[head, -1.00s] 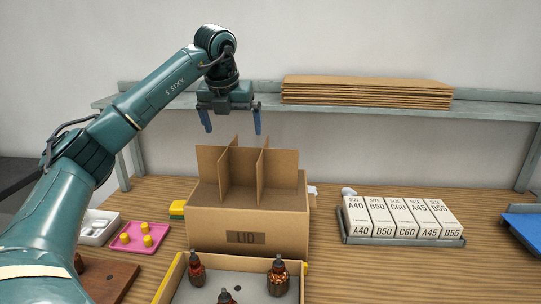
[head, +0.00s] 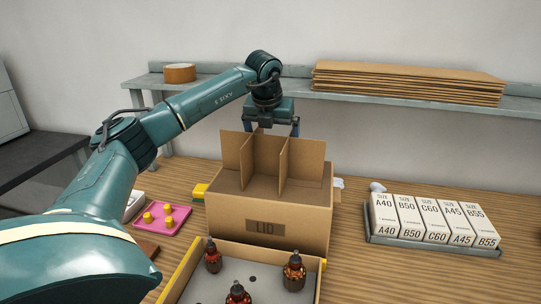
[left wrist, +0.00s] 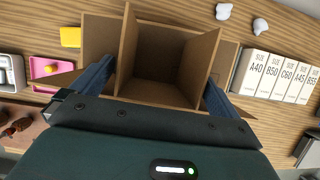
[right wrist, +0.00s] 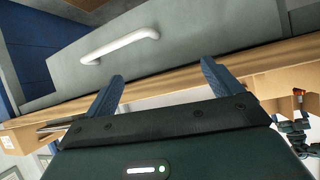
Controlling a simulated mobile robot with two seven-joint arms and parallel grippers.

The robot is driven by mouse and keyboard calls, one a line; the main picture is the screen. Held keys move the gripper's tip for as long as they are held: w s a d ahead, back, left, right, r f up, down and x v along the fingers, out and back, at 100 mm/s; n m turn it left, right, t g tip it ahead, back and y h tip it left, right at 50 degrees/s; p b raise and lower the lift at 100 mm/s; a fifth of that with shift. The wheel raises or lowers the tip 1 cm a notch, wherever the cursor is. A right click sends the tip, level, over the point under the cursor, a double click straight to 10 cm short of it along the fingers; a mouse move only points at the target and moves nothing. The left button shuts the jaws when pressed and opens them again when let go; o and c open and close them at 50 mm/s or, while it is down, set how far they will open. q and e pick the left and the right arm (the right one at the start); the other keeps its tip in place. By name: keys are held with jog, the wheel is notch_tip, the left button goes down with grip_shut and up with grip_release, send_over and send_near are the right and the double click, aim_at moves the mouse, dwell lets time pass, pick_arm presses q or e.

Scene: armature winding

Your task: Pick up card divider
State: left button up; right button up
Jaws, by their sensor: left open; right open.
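The brown card divider (head: 266,160) has crossed upright panels and rises from the top of a cardboard box marked LID (head: 232,225). In the left wrist view the divider (left wrist: 127,48) is seen from above. My left gripper (head: 272,126) is open, pointing down at the divider's top edge. Its fingers (left wrist: 158,78) are apart with divider panels between them, and no grip shows. In the head view the lower fingers are partly hidden behind the panels. My right gripper (right wrist: 162,72) is open and empty, in the right wrist view only.
White size boxes (head: 430,218) are at right, a pink tray (head: 180,222) at left. A shelf behind holds flat cardboard (head: 408,82) and tape (head: 180,72). A grey drawer (right wrist: 170,45) faces my right gripper.

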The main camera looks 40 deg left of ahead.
pick_arm(q)
jog(key=x, duration=0.3)
jog(key=shift+f, duration=0.3)
jog(key=shift+d, duration=0.1)
jog(key=c, duration=0.8)
